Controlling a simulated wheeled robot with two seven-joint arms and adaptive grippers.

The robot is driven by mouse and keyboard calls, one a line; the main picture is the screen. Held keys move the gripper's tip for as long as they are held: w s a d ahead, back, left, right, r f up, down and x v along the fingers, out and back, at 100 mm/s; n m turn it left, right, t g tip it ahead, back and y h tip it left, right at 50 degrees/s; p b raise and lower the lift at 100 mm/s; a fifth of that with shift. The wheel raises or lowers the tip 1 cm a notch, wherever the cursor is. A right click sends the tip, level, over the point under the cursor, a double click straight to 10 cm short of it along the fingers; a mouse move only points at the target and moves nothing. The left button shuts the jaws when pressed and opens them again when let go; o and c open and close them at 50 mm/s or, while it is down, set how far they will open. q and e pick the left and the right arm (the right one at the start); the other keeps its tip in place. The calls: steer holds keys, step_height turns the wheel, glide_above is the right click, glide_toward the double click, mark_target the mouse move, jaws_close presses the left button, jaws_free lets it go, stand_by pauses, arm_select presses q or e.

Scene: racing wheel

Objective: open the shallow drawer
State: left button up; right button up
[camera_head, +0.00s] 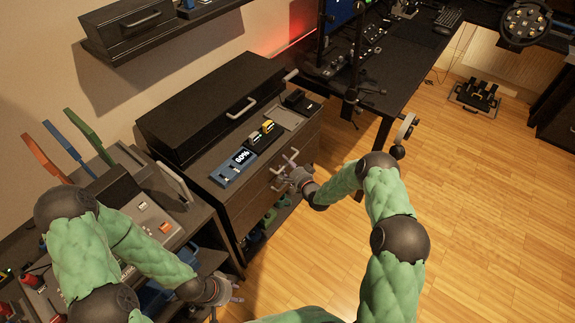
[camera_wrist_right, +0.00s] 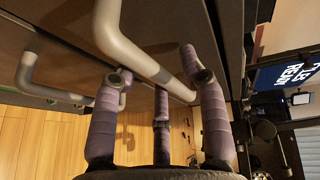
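The dark drawer cabinet (camera_head: 254,179) stands in the middle of the head view. Its upper drawer handle (camera_head: 291,158) is a pale bar, and my right gripper (camera_head: 296,175) is right at it. In the right wrist view this handle (camera_wrist_right: 135,48) runs between the spread purple fingers of my right gripper (camera_wrist_right: 162,85). The fingers look open; whether they touch the bar I cannot tell. The drawer fronts look flush. A second, lower handle (camera_wrist_right: 45,85) shows at left in the wrist view. My left gripper (camera_head: 226,291) hangs empty at lower left, its fingers apparently apart.
A long black case (camera_head: 205,105) with a handle lies on the cabinet top, beside a blue display (camera_head: 236,165) and small items. A tool bench (camera_head: 140,205) stands to the left. A dark desk (camera_head: 385,75) is behind. The wooden floor (camera_head: 470,210) at right is clear.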

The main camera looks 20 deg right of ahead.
jaws_close()
steer(key=shift+s+d, duration=0.1)
steer(key=s+d+p, duration=0.2)
steer(key=s+d, duration=1.3)
steer(key=s, duration=0.4)
steer(key=shift+o, duration=1.4)
jaws_free()
